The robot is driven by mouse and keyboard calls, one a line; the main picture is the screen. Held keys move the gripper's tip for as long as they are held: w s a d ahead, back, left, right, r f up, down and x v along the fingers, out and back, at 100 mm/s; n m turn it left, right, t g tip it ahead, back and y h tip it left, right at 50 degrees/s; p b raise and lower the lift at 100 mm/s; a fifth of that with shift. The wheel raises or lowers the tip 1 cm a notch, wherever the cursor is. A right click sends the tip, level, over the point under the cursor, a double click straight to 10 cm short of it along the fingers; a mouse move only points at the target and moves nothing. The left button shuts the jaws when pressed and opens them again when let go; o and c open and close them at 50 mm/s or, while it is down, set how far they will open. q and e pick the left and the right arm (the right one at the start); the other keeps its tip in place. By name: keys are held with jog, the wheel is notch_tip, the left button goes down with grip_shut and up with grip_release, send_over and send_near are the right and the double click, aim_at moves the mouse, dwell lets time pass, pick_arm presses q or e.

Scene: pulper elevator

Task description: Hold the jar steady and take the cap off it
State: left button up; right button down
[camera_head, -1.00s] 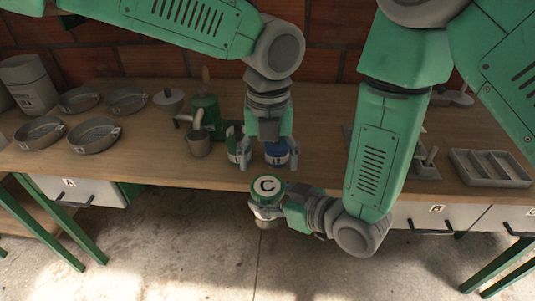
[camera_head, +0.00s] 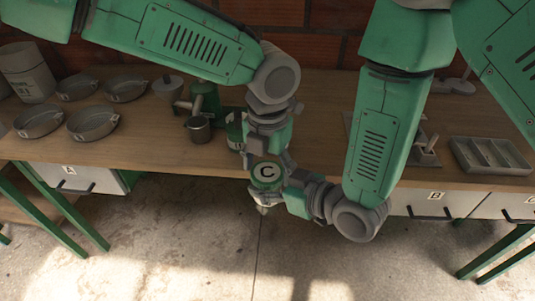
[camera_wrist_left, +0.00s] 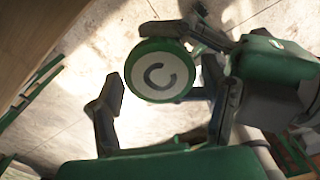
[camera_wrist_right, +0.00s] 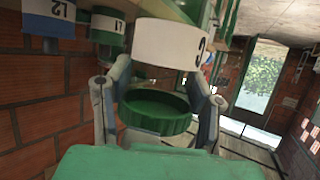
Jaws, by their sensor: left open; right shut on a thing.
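The jar is held in front of the table's edge, its green-rimmed cap (camera_head: 267,173) marked C facing up. My right gripper (camera_head: 270,192) is shut on it from the right. In the right wrist view its fingers stand either side of a green ring-shaped part (camera_wrist_right: 157,110), with a white band (camera_wrist_right: 180,45) beyond. Most of the jar's body is hidden. My left gripper (camera_head: 266,158) is open just above the cap. In the left wrist view the cap (camera_wrist_left: 160,70) lies between its spread fingers, with a gap on the left; contact on the right is unclear.
A green jar (camera_head: 236,128) stands on the table behind my left gripper. A blue-banded jar (camera_wrist_right: 48,22) shows in the right wrist view. A small pot (camera_head: 198,130), several pans (camera_head: 93,123) and a divided tray (camera_head: 491,157) are also on the table. Below the held jar is open floor.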

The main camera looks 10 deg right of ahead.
pick_arm(q)
jog(key=shift+f, duration=0.25)
jog(key=c, duration=1)
jog(key=o, duration=1.2)
jog(key=shift+o, duration=0.2)
